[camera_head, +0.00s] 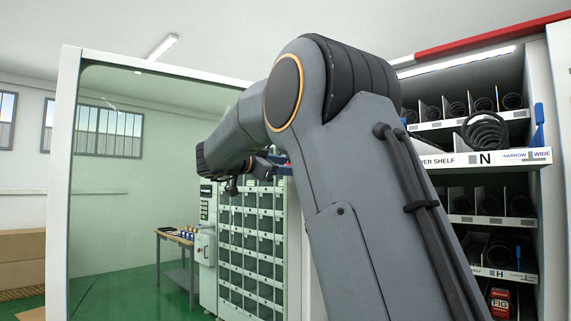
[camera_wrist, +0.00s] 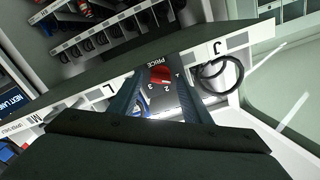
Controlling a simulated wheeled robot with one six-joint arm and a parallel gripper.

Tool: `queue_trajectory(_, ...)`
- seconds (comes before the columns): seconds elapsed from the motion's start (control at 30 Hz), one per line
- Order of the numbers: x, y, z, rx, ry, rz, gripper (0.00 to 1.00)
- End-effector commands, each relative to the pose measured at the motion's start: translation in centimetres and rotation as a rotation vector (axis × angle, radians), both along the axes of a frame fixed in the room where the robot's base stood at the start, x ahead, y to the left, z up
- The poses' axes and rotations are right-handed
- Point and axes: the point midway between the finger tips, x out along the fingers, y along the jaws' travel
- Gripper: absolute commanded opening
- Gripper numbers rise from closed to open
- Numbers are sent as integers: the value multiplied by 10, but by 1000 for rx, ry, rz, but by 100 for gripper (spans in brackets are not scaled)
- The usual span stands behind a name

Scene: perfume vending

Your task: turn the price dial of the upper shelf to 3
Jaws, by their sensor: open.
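The price dial (camera_wrist: 160,75) shows in the wrist view as a small red knob on a dark plate marked PRICE, with small white digits beside it. I cannot tell for sure which digit it points at. My gripper (camera_wrist: 157,84) is open, with its dark fingers on the left and right of the knob; I cannot tell whether they touch it. The upper shelf front (camera_wrist: 92,97) is a white strip with letter labels running beside the dial. In the head view my gripper (camera_head: 257,168) is small and dark beyond my arm, and the dial is hidden.
A black coil (camera_wrist: 236,75) lies close right of the dial, near the J label. Shelves (camera_wrist: 85,40) with coils and goods lie beyond. In the head view, a vending shelf labelled N (camera_head: 485,158) is at right and a glass panel (camera_head: 130,200) at left.

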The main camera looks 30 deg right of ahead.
Motion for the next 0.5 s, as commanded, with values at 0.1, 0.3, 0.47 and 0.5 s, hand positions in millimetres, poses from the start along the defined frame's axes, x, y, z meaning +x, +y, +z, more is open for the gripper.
queue_trajectory(0.1, 1, -1, 0, 0, 0, 1, 44)
queue_trajectory(0.3, 0, 0, 0, 0, 0, 1, 30)
queue_trajectory(0.47, 0, 0, -1, 0, 0, 1, 3)
queue_trajectory(0.5, 0, 0, -1, 0, 0, 1, 3)
